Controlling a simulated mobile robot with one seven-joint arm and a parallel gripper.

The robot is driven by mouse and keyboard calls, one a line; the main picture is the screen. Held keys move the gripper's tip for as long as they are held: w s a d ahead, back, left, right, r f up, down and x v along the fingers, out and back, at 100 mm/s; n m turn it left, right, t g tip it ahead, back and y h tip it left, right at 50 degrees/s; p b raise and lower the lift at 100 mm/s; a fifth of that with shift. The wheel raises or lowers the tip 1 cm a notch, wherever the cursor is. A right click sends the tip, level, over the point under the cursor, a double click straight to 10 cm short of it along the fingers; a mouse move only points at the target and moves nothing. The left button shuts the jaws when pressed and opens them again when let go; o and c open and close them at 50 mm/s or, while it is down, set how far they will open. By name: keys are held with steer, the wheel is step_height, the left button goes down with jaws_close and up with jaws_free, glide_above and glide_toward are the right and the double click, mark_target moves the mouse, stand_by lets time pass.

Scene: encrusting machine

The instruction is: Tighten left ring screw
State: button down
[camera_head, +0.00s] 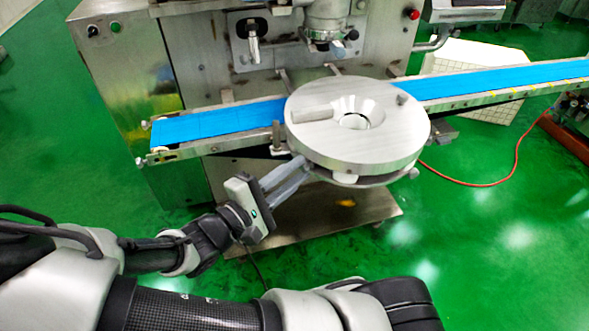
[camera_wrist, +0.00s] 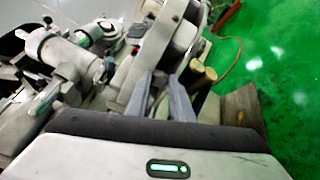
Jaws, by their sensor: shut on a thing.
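A thick round metal ring (camera_head: 400,140) with a funnel-shaped opening sits in front of the blue conveyor in the head view. Its pale side also shows in the wrist view (camera_wrist: 155,45). My gripper (camera_head: 302,166) reaches in from the lower left, its fingertips at the ring's lower left edge. In the wrist view my gripper (camera_wrist: 158,82) has its two grey fingers pointing at the ring's edge, a narrow gap between them. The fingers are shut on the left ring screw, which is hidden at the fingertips. A small knob (camera_head: 345,178) shows under the ring's front edge.
The blue conveyor belt (camera_head: 220,119) runs behind the ring on both sides. A small upright post (camera_head: 277,136) stands close left of the ring. A nozzle (camera_head: 325,30) hangs above and behind. Green floor is open at the lower right, crossed by a red hose (camera_head: 480,184).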

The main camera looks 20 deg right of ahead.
steer(key=m, duration=0.3)
steer(key=shift+m, duration=0.3)
steer(key=m, duration=0.3)
steer(key=shift+a+f+m, duration=0.1)
steer(key=shift+m, duration=0.2)
steer(key=m, duration=0.3)
steer(key=shift+m, duration=0.4)
steer(key=m, duration=0.3)
steer(key=shift+m+b, duration=0.3)
steer(key=m, duration=0.5)
steer(key=m+b, duration=0.1)
steer(key=m, duration=0.5)
steer(key=shift+w, duration=0.1)
steer(key=c, duration=1.5)
jaws_free()
steer(key=shift+c, duration=0.2)
